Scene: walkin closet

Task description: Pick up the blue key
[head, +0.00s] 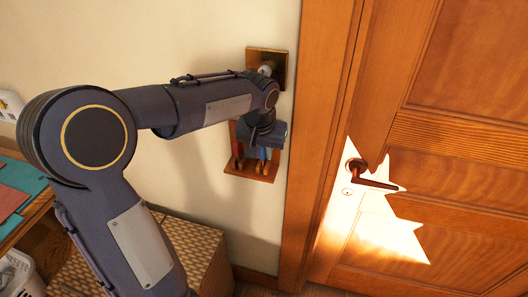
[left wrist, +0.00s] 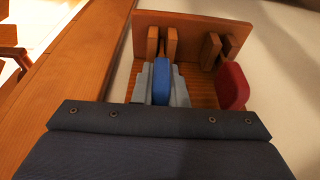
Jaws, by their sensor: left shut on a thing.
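The blue key (left wrist: 162,80) is in the wooden key rack on the wall, and its blue head sits between the grey fingers of my left gripper (left wrist: 161,92). The fingers are shut on it from both sides. In the head view my left gripper (head: 262,160) reaches down in front of the rack (head: 247,172), and only a little of the blue key shows there. The key's lower part is hidden. My right gripper is not in view.
A red key (left wrist: 232,85) hangs just right of the blue one in the left wrist view. Wooden pegs (left wrist: 165,45) stand out from the rack. A wooden door (head: 450,140) with a dark handle (head: 372,178) is to the right. A woven box (head: 200,250) stands below.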

